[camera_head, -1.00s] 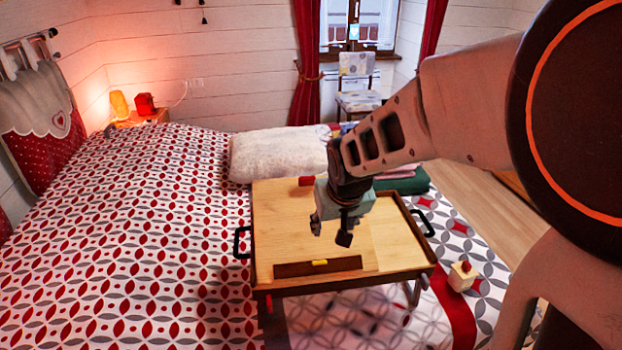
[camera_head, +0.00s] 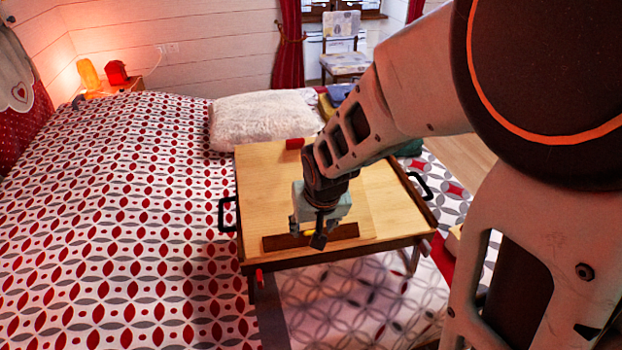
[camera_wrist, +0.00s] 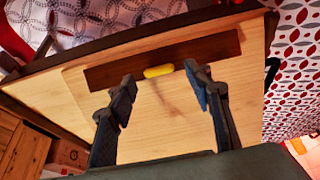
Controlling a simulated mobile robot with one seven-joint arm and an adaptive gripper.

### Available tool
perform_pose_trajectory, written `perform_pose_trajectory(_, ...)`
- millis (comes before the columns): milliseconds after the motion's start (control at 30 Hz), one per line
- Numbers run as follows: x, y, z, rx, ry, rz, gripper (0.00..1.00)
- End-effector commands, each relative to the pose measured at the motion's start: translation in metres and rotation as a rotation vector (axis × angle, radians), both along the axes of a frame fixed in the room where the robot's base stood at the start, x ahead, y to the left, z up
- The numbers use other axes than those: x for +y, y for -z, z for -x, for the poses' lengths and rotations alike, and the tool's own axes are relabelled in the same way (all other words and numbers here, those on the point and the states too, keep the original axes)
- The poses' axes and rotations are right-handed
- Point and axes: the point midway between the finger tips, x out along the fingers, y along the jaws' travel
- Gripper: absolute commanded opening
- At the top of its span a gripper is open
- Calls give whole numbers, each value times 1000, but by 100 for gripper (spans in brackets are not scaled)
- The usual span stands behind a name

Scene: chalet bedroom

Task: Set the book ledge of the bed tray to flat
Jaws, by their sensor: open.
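The bed tray (camera_head: 262,185) stands on the bed with its light wooden top and dark rim. The book ledge is a dark brown strip (camera_head: 345,231) along the tray's near edge; it also spans the wrist view (camera_wrist: 215,47). A yellow tab (camera_wrist: 158,71) sits at the middle of the ledge's edge. In the head view my gripper (camera_head: 307,236) is over the ledge and hides its middle. In the wrist view my open gripper (camera_wrist: 160,82) has its two fingers apart, with the yellow tab between and beyond the tips. I cannot tell whether the ledge is raised or flat.
A black handle (camera_head: 228,215) is on the tray's left side and another (camera_head: 420,186) on its right. A white pillow (camera_head: 262,118) lies behind the tray. Red pieces show at the tray's back edge (camera_head: 295,143) and near left corner (camera_head: 259,277).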

Motion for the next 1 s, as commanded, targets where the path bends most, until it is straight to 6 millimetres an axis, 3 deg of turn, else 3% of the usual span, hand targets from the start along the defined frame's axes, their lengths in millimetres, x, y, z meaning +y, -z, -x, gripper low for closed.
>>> perform_pose_trajectory(133, -1, 11, 3, 1, 0, 0, 46)
perform_pose_trajectory(500, -1, 12, 3, 0, 0, 0, 45)
perform_pose_trajectory(867, -1, 12, 3, 0, -1, 0, 6)
perform_pose_trajectory(1000, -1, 10, 2, 7, -1, 3, 4)
